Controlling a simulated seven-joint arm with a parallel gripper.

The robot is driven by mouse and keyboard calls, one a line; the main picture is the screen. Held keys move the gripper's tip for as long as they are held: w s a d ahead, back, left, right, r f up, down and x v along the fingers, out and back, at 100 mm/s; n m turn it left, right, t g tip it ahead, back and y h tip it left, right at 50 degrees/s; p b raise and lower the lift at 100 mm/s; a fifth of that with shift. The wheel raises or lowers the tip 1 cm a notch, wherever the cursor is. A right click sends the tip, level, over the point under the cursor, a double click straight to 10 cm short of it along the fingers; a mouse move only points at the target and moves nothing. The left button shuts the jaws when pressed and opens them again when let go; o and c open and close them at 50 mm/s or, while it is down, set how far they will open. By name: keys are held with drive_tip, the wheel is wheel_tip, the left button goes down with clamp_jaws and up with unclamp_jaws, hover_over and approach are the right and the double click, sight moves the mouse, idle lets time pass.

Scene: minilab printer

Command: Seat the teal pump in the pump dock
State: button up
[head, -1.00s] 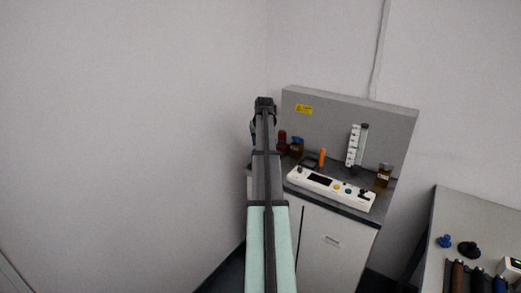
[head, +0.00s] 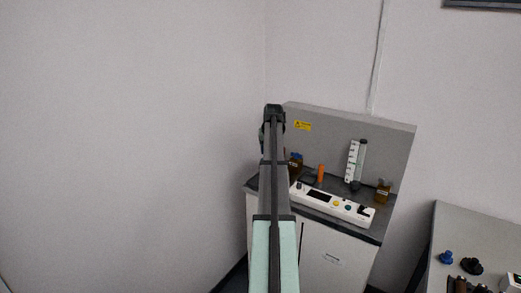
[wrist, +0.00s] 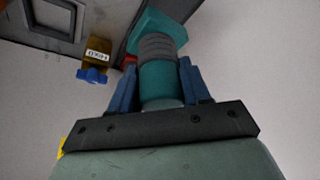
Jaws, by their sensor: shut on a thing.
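The teal pump (wrist: 157,80), with a grey ribbed band and a wider angular teal end, is held between the two blue fingers of my gripper (wrist: 157,88) in the wrist view. The fingers press on it from both sides, and its wide end points away from my palm. In the head view my own arm hides both the gripper and the pump. I cannot make out the pump dock for certain. A grey square frame (wrist: 55,16) shows on the dark worktop at the upper left of the wrist view, apart from the pump.
On the cabinet stand an amber bottle with a blue cap (head: 295,164), also in the wrist view (wrist: 97,52), an orange cylinder (head: 320,173), a white control panel (head: 332,204), a flow tube (head: 354,162) and another amber bottle (head: 382,193). A grey table (head: 480,228) stands at right.

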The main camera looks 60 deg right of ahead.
drive_tip(key=s+d, duration=1.1)
drive_tip(key=s, duration=0.3)
drive_tip(key=shift+s+d+n, duration=0.3)
drive_tip(key=shift+s, duration=0.1)
drive_tip(key=shift+f, duration=2.65)
drive_tip(key=shift+f, duration=0.4)
drive_tip(key=shift+f, duration=0.85)
drive_tip(key=shift+f, duration=0.45)
drive_tip(key=shift+f, duration=0.3)
